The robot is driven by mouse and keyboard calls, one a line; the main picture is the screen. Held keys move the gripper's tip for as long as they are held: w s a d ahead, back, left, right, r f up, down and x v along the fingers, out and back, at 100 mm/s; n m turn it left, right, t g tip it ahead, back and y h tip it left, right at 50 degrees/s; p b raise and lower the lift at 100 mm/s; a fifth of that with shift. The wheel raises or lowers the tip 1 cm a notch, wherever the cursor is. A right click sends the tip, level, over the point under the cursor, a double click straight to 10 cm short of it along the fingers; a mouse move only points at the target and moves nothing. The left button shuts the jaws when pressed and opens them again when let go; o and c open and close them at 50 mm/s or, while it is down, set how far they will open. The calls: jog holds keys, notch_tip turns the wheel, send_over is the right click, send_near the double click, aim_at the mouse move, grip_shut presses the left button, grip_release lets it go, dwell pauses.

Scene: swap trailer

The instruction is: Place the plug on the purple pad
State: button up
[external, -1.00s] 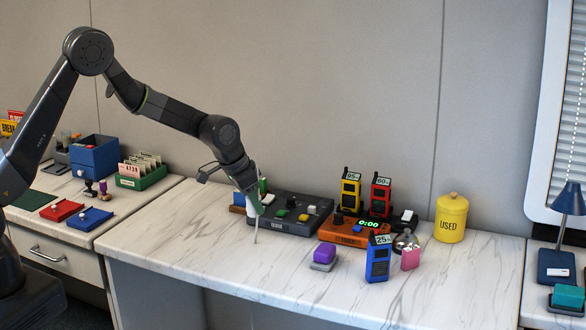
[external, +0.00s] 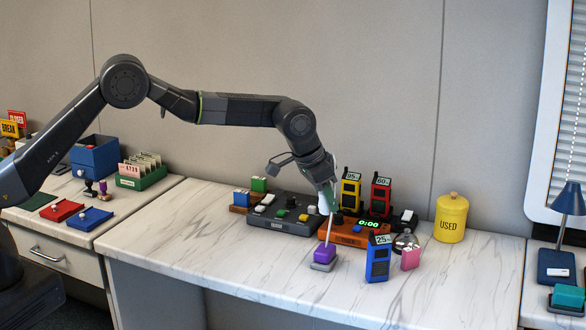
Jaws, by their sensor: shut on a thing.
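My gripper (external: 326,204) is shut on a thin pale rod-like thing, which I take to be the plug (external: 329,232). It hangs almost straight down from the fingers. Its upper part is partly hidden by the gripper. The purple pad (external: 322,254) is a small purple block on a grey base at the front middle of the marble table. The plug's lower tip is at the pad's top in the picture. I cannot tell whether it touches the pad or is just above or behind it.
An orange unit with a 0:00 display (external: 352,233) and a dark button console (external: 290,221) stand behind the pad. The table (external: 200,240) is clear at left.

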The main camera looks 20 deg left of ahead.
notch_tip(320, 180, down, 9)
jog(key=shift+f+p, duration=0.1)
jog(key=shift+p, duration=0.6)
jog(key=shift+f, duration=0.15)
jog(key=o, duration=1)
jog(key=b+v, duration=0.2)
jog(key=v, duration=1)
jog(key=shift+r, duration=0.2)
